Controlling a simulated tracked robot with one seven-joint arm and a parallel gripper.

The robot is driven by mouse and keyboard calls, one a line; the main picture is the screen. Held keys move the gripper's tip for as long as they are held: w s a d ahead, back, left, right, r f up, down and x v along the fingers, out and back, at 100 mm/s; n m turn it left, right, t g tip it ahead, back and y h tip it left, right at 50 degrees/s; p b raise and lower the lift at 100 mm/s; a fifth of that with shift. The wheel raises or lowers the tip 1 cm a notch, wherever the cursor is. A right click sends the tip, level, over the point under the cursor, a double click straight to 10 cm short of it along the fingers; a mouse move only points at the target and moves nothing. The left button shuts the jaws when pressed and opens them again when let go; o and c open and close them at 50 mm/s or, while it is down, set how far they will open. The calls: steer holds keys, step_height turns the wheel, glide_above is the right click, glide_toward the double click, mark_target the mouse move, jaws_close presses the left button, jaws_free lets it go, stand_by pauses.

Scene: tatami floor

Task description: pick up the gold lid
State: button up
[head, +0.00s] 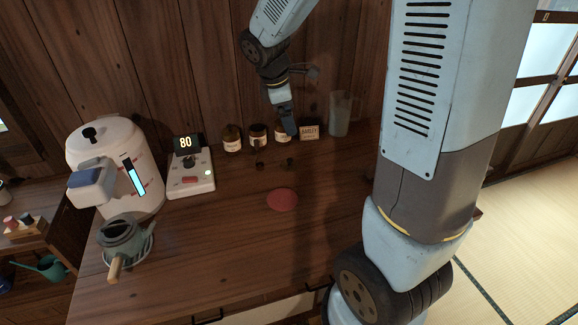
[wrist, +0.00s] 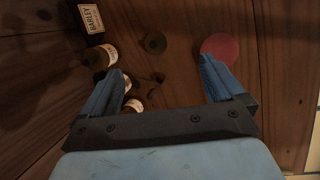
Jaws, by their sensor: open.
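Two small round dark brownish lids lie on the wooden counter in front of the jars. One lid (head: 290,161) is on the right in the head view and shows near the top of the wrist view (wrist: 155,42). The other lid (head: 260,165) is to its left and shows between my fingers in the wrist view (wrist: 157,77). In this dim light I cannot tell which is gold. My gripper (wrist: 162,67) is open and empty, pointing down above the counter. In the head view my gripper (head: 287,128) hangs in front of the right-hand jar, partly covering it.
Labelled jars (head: 232,139) stand along the back wall, with a barley box (head: 310,131) and a clear pitcher (head: 340,114) to their right. A red round mat (head: 282,199) lies in front.

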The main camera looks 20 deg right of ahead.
steer(key=w+a+f+n, duration=0.3)
steer(key=w+f+n, duration=0.2)
steer(key=f, duration=0.3)
steer(key=h, duration=0.1)
glide_above(288, 160)
steer(key=a, duration=0.2)
steer(key=shift+g, duration=0.3)
steer(key=f, duration=0.8)
steer(key=shift+s+d+f, duration=0.1)
steer(key=shift+s, duration=0.15)
steer(key=shift+x, duration=2.65)
steer(key=shift+f, duration=0.1)
steer(key=shift+c, duration=0.4)
steer(key=c, duration=1)
